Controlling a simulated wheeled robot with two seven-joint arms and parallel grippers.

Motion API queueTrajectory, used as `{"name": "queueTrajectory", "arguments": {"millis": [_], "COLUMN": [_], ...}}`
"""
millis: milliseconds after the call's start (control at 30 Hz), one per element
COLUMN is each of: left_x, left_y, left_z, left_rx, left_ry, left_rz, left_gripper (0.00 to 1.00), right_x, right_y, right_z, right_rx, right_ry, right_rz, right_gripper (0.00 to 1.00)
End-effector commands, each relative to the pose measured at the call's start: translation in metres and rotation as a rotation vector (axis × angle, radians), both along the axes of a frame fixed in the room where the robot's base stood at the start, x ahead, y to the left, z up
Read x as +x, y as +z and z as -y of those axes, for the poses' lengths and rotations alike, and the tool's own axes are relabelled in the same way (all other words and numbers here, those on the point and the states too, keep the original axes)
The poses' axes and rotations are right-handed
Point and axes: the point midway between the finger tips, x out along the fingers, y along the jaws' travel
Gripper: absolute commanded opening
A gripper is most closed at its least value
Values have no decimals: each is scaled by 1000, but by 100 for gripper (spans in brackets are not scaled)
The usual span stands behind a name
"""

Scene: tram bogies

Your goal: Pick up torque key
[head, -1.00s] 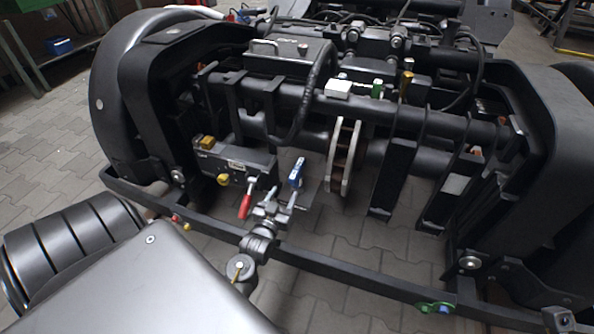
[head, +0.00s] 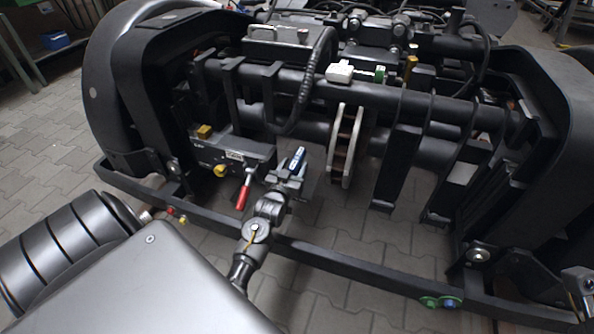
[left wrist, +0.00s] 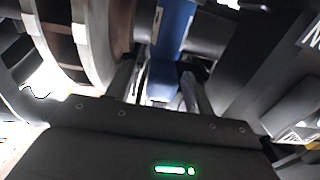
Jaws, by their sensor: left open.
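A blue-bodied tool with a pale marking (head: 298,157) shows at the middle of the bogie frame, and I take it to be the torque key. My left gripper (head: 287,178) is right at it, with its jaws open. In the left wrist view, the blue body (left wrist: 173,30) runs down between the two fingers of my left gripper (left wrist: 158,90). I cannot tell whether either finger touches it. The lower end of the blue tool is partly hidden by the gripper.
A red-handled tool (head: 243,191) hangs just left of my left gripper, by a dark box with a yellow knob (head: 221,171). A pale brake disc (head: 345,150) stands close on the right. A low dark bar (head: 340,262) crosses in front. A white block (head: 340,72) sits on the upper beam.

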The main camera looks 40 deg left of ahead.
Motion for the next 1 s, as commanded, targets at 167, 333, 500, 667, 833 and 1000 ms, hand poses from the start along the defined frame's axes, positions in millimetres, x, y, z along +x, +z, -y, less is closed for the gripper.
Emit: {"name": "queueTrajectory", "arguments": {"millis": [167,333,500,667,833,1000], "left_x": [12,12,12,12,12,12], "left_y": [0,1,1,1,1,2], "left_z": [-5,-5,-5,-5,-5,-5], "left_rx": [1,1,1,1,1,2], "left_ry": [0,0,0,0,0,0], "left_rz": [1,0,0,0,0,3], "left_gripper": [53,53,36,15,0,0], "right_x": [-2,-2,-2,-2,-2,-2], "right_y": [1,2,2,2,2,2], "right_z": [-3,-3,-3,-3,-3,-3], "right_rx": [-4,-4,-5,-5,-6,-5], "right_ry": [12,12,12,12,12,11], "right_rz": [20,20,19,19,19,19], "right_gripper": [36,36,36,36,36,36]}}
